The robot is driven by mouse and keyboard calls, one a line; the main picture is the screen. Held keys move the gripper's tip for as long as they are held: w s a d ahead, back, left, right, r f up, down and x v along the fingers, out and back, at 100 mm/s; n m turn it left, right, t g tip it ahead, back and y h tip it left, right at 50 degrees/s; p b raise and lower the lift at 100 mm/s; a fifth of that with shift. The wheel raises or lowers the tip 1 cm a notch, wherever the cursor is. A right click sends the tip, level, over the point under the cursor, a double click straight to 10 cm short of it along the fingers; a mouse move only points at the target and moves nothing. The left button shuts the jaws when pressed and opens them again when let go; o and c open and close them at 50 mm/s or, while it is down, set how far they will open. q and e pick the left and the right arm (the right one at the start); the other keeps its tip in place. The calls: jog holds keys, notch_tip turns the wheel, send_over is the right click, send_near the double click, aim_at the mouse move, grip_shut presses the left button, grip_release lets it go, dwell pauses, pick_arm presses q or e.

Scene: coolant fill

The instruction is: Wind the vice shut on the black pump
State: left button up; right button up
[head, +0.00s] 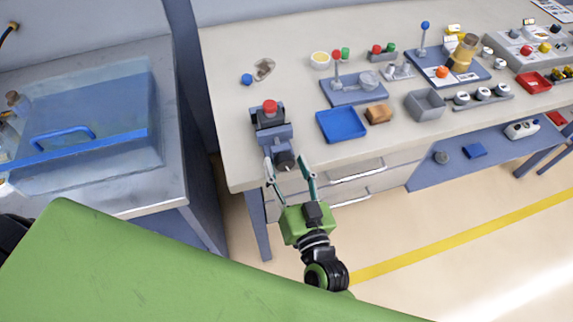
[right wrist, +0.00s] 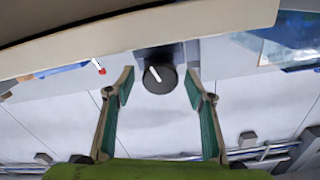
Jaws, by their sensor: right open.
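The blue-grey vice (head: 276,135) stands at the near left edge of the bench. The black pump (head: 263,118) with a red top sits upright between its jaws; I cannot tell whether both jaws touch it. The vice's dark round winding knob (head: 284,159) faces out over the bench edge. It also shows in the right wrist view (right wrist: 153,84), with a pale bar across its face. My right gripper (head: 286,163) is open, its fingers one on each side of the knob. In the right wrist view, gaps show between the fingertips (right wrist: 159,76) and the knob. My left gripper is out of view.
A blue tray (head: 341,124), a brown block (head: 378,114) and a grey bin (head: 425,104) stand right of the vice. A blue ball (head: 246,79) lies behind it. Drawers with handles (head: 357,171) are below the benchtop. A clear tank (head: 85,110) stands on the left bench.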

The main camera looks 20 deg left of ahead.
jog(key=v, duration=1.1)
jog(key=shift+s+d, duration=0.2)
jog(key=shift+s, duration=0.05)
